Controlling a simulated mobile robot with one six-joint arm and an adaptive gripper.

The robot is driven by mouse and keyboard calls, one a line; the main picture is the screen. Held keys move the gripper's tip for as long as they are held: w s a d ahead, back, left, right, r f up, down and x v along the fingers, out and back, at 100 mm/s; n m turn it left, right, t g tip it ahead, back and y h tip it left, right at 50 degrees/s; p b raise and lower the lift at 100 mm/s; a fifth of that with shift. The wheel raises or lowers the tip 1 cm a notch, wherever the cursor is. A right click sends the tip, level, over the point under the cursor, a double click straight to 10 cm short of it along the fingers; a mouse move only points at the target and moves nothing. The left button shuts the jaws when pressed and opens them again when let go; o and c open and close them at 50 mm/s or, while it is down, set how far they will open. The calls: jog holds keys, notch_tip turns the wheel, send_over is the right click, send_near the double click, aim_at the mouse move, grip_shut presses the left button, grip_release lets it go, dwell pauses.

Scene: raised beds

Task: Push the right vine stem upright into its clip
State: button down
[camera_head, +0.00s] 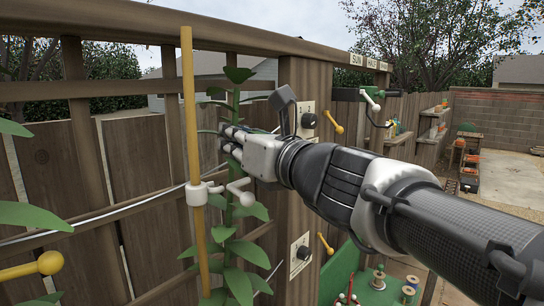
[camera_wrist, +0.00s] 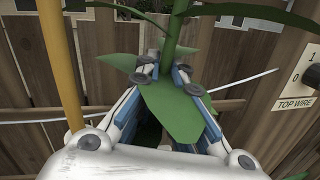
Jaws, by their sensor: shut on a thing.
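The right vine stem (camera_head: 236,107) is green and leafy and stands close to upright, just right of a tan cane (camera_head: 189,110). A white clip (camera_head: 197,193) sits on the cane, with its lever and round end reaching right in front of the vine. I cannot tell whether the stem is inside the clip. My gripper (camera_head: 229,140) is shut on the stem above the clip. In the wrist view, the fingertips (camera_wrist: 160,70) close around the stem (camera_wrist: 174,32), and a leaf (camera_wrist: 172,110) covers part of the jaws. The cane (camera_wrist: 62,62) stands to the left.
A wooden post (camera_head: 292,190) with a switch box (camera_head: 306,120) and a lower box (camera_head: 300,252) stands right of the vine. A wire (camera_head: 110,214) and fence boards run behind.

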jog(key=shift+s+a, duration=0.15)
jog(key=shift+s, duration=0.1)
jog(key=c, duration=1.7)
grip_release()
jog(key=v, duration=1.2)
